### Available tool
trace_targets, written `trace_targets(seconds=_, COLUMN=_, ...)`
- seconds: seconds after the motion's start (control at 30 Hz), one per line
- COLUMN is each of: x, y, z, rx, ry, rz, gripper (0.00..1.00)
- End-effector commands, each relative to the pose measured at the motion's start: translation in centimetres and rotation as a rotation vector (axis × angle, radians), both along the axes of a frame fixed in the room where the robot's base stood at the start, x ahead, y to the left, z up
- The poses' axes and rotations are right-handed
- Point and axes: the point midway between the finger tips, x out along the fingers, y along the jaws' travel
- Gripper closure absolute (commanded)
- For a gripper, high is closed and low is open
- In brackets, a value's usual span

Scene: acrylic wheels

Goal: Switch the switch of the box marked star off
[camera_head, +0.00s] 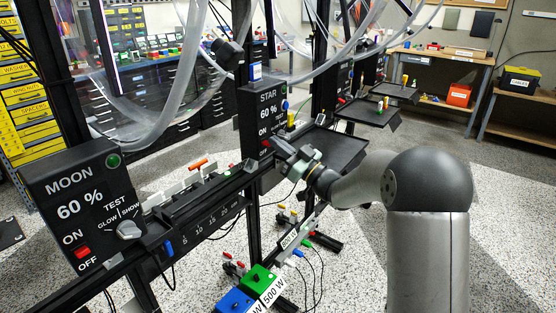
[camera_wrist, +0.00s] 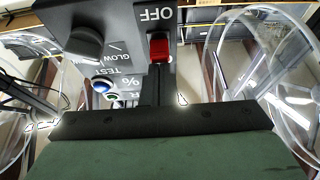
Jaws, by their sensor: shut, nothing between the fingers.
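The box marked STAR (camera_head: 262,112) is a dark box on a black post in the middle of the head view, reading 60 %. Its small red switch (camera_head: 266,143) is partly hidden by my gripper (camera_head: 281,149), which is right at the lower front of the box. In the wrist view the box appears upside down, with the red switch (camera_wrist: 159,47) beside the word OFF. My gripper (camera_wrist: 158,82) is shut and empty, its tips pointing at the switch. I cannot tell whether they touch, nor surely which way the switch is tipped.
A black tray (camera_head: 330,147) is right of the STAR box. Clear acrylic wheels (camera_head: 190,60) rise behind.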

Motion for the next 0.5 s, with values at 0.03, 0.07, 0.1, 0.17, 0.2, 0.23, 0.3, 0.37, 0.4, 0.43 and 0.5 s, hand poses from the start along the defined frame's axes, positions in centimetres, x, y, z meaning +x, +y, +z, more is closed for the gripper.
trace_targets(seconds=0.03, x=0.0, y=0.0, z=-1.8, rx=0.036, ry=-0.022, rz=-0.001, gripper=1.00)
trace_targets(seconds=0.07, x=0.0, y=-0.1, z=-1.9, rx=0.055, ry=-0.036, rz=0.000, gripper=1.00)
trace_targets(seconds=0.1, x=0.0, y=-0.1, z=-2.0, rx=0.082, ry=-0.054, rz=0.000, gripper=1.00)
trace_targets(seconds=0.17, x=0.0, y=0.0, z=-1.0, rx=0.101, ry=-0.070, rz=0.001, gripper=1.00)
trace_targets(seconds=0.2, x=0.0, y=0.0, z=-0.6, rx=0.098, ry=-0.068, rz=0.001, gripper=1.00)
trace_targets(seconds=0.23, x=0.0, y=0.0, z=-0.6, rx=0.098, ry=-0.066, rz=0.001, gripper=1.00)
trace_targets(seconds=0.3, x=0.0, y=0.0, z=-0.6, rx=0.097, ry=-0.066, rz=0.001, gripper=1.00)
trace_targets(seconds=0.37, x=-0.1, y=0.0, z=-0.7, rx=0.096, ry=-0.065, rz=0.000, gripper=1.00)
trace_targets(seconds=0.4, x=-0.1, y=-0.1, z=-0.9, rx=0.097, ry=-0.064, rz=0.000, gripper=1.00)
trace_targets(seconds=0.43, x=-0.2, y=-0.2, z=-1.1, rx=0.096, ry=-0.064, rz=0.000, gripper=1.00)
trace_targets(seconds=0.5, x=-0.5, y=-0.6, z=-1.8, rx=0.096, ry=-0.064, rz=0.000, gripper=1.00)
